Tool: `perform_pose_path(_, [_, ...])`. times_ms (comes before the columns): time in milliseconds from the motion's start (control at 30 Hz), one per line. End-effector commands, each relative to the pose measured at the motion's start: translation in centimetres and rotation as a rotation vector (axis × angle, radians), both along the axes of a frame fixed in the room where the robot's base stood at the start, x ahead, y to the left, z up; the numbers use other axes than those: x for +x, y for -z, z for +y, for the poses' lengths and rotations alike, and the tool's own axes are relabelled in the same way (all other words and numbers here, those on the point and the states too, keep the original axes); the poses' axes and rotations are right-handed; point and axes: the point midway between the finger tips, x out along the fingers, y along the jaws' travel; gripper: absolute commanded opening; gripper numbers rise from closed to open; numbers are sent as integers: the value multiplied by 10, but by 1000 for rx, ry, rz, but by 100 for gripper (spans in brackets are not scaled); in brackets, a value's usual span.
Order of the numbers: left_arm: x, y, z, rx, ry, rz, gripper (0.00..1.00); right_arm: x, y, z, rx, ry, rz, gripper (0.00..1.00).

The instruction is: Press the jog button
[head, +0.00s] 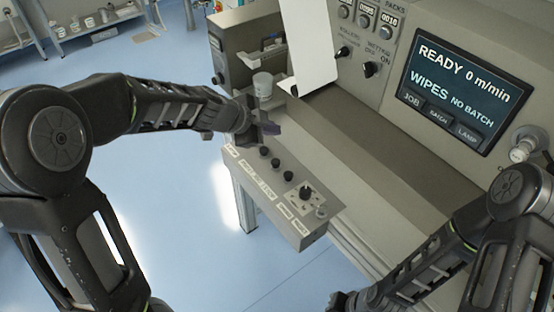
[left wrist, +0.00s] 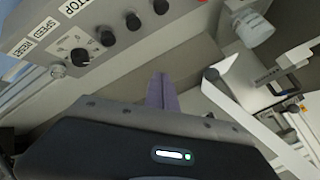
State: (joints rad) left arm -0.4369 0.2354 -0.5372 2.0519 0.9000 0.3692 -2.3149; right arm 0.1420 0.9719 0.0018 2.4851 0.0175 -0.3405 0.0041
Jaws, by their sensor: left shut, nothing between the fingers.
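The control panel (head: 238,158) is a grey sloped box on the front of the machine. It carries a row of black buttons (head: 276,162) and a black rotary knob (head: 305,193). Its small labels are hard to read in the head view, so I cannot tell which button is jog. In the left wrist view, the row of black buttons (left wrist: 133,21) and the knob (left wrist: 80,57) show near labels reading STOP, RESET and SPEED. My left gripper (head: 271,128), with purple fingertips, is shut and empty above the panel's far end. My right gripper (head: 341,300) is partly visible at the bottom edge.
A screen (head: 465,85) reads READY 0 m/min, WIPES, NO BATCH. A white web sheet (head: 308,45) hangs behind the left gripper, and a translucent cup-like part (head: 262,85) stands beside it. Blue floor (head: 150,190) lies open to the left of the panel.

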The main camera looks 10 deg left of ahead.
Motion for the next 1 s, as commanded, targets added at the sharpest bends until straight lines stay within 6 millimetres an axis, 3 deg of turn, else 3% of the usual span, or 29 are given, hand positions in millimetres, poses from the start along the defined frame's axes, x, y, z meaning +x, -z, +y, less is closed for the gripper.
perform_pose_path(267, [0, 19, 0, -1, 0, 1, 0, 1, 14, 1, 2, 0, -6, 0])
perform_pose_path(700, [0, 77, 0, -1, 1, 0, 0, 5, 59, 5, 14, -3, -24, 0])
perform_pose_path(1000, [0, 89, 0, 0, 0, 0, 0, 8, 72, 6, 20, -6, -32, 0])
